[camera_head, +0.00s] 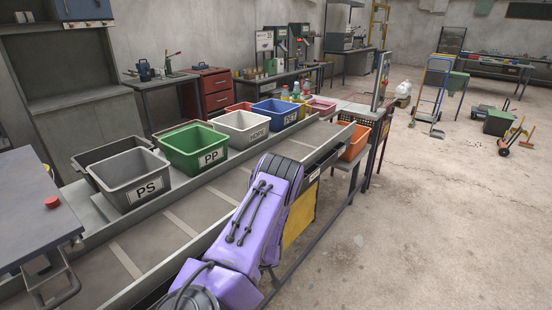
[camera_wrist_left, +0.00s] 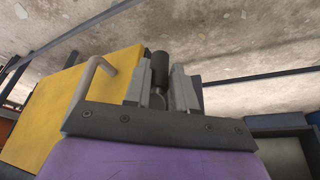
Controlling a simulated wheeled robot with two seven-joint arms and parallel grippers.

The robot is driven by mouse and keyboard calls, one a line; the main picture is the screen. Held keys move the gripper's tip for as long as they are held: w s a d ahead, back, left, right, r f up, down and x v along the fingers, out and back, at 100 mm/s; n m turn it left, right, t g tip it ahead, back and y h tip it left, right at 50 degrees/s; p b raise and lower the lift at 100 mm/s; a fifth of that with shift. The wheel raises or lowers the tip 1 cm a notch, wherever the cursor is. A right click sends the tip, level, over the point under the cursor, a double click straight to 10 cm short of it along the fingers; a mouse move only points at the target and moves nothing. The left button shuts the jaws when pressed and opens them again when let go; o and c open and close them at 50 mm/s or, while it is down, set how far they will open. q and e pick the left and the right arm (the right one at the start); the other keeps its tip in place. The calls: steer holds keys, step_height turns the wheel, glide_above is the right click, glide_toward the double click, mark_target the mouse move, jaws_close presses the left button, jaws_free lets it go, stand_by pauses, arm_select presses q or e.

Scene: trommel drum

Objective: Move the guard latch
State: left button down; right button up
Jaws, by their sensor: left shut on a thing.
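My left gripper (camera_wrist_left: 159,84) shows in the left wrist view with its two grey fingers on either side of a dark cylindrical knob (camera_wrist_left: 160,66), shut on it. I take this knob to be the guard latch; its base is hidden behind the fingers. A yellow guard panel (camera_wrist_left: 42,118) with a bent grey handle (camera_wrist_left: 88,78) is just left of the gripper. The yellow panel also shows in the head view (camera_head: 297,218), under the conveyor side. There my purple arm hides the latch and gripper. My right gripper is not in view.
The conveyor (camera_head: 180,218) runs along the frame's left side, with labelled bins such as the grey PS bin (camera_head: 133,170) and green PP bin (camera_head: 193,148) along it. An orange bin (camera_head: 356,143) stands at its far end. The concrete floor to the right is mostly clear.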

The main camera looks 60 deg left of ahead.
arm_select(q)
steer(key=shift+w+a+r, duration=0.2)
steer(key=shift+a+r, duration=0.15)
steer(key=shift+a, duration=0.25)
steer(key=c, duration=1.1)
jaws_free()
steer(key=shift+o, duration=0.9)
steer(key=shift+d+f, duration=0.1)
steer(key=shift+f, duration=0.05)
steer(key=v, duration=1)
steer(key=shift+r+p, duration=0.25)
steer(key=shift+p, duration=0.2)
steer(key=shift+d, duration=0.1)
